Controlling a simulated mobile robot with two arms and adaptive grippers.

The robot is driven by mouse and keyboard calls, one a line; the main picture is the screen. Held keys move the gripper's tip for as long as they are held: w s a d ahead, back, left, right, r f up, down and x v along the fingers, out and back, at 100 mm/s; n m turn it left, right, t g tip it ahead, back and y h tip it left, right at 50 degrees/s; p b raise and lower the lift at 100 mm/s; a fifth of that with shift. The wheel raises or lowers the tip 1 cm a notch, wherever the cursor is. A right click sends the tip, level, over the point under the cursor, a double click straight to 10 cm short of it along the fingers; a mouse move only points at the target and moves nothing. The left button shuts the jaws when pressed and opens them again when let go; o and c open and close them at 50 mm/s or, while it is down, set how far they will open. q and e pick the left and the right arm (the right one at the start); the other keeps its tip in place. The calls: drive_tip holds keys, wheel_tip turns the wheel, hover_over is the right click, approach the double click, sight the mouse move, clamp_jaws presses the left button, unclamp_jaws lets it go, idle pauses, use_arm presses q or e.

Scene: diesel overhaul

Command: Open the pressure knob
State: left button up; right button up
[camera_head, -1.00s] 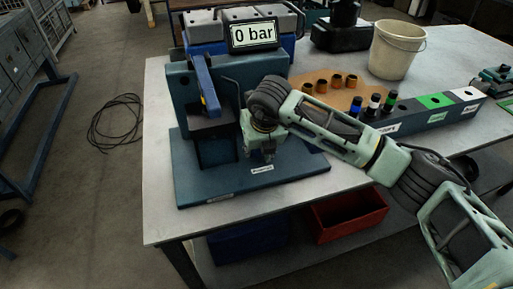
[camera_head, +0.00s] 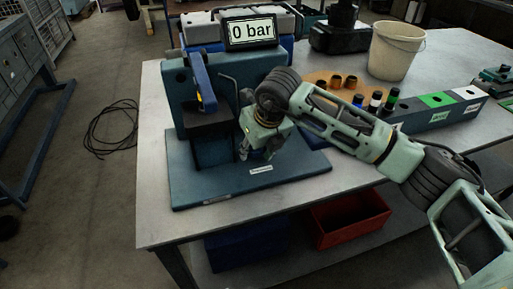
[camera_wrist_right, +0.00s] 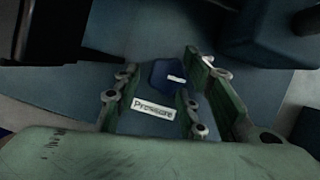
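The pressure knob (camera_wrist_right: 167,76) is a dark blue knob with a small white mark, seen in the right wrist view just above the white "Pressure" label (camera_wrist_right: 153,110). My right gripper (camera_wrist_right: 157,82) is open, with one finger on each side of the knob; whether they touch it I cannot tell. In the head view my right gripper (camera_head: 254,150) points down over the base of the blue test stand (camera_head: 195,180) and hides the knob. My left gripper is out of view.
A blue lever (camera_head: 203,80) stands on the stand's left side. Orange rings, small bottles, a white bucket (camera_head: 396,52) and a labelled block (camera_head: 440,112) are on the table's right. A red bin (camera_head: 348,217) sits below. The table's front left is clear.

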drive_tip(key=shift+o, duration=0.3)
drive_tip(key=shift+s+a, duration=0.1)
drive_tip(key=shift+d+r, duration=0.15)
drive_tip(key=shift+d, duration=0.05)
drive_tip(key=v, duration=1.1)
drive_tip(key=shift+r, duration=0.35)
drive_tip(key=shift+s+f, duration=0.1)
drive_tip(key=shift+s, duration=0.05)
